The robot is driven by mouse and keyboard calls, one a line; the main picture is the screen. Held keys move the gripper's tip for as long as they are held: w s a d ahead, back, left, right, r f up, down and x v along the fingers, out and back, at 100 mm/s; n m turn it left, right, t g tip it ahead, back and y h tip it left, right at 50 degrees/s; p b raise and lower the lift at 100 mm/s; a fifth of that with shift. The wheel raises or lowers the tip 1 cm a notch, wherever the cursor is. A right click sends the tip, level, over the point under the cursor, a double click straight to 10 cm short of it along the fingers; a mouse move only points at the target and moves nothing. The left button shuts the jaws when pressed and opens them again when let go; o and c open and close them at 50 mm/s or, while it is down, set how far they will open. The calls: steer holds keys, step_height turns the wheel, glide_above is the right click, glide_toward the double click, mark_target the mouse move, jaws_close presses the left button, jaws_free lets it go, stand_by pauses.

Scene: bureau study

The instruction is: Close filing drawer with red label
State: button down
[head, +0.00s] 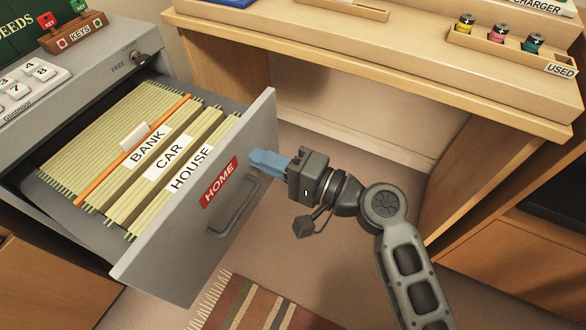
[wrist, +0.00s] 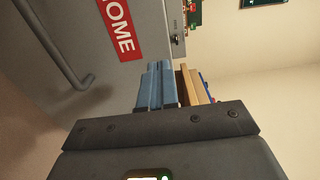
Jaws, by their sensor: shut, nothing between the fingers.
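The grey filing drawer (head: 178,252) stands open at the left in the head view, with several hanging files inside. Its front has a red label (head: 220,182) reading HOME and a grey bar handle (head: 236,207). The label (wrist: 119,29) and handle (wrist: 57,48) also show in the wrist view. My gripper (head: 268,162) is shut and empty, its blue fingers (wrist: 156,87) pointing at the drawer front's upper part, right of the label. The fingertips are at or very near the front; I cannot tell whether they touch.
The grey cabinet (head: 100,45) carries a keypad (head: 30,82) and a key rack (head: 75,32). A wooden desk (head: 400,60) stands behind, with a battery tray (head: 510,52) on it. A striped rug (head: 250,305) lies on the floor below. Open floor lies under the desk.

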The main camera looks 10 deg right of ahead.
mark_target(232, 147)
steer(key=shift+x, duration=1.95)
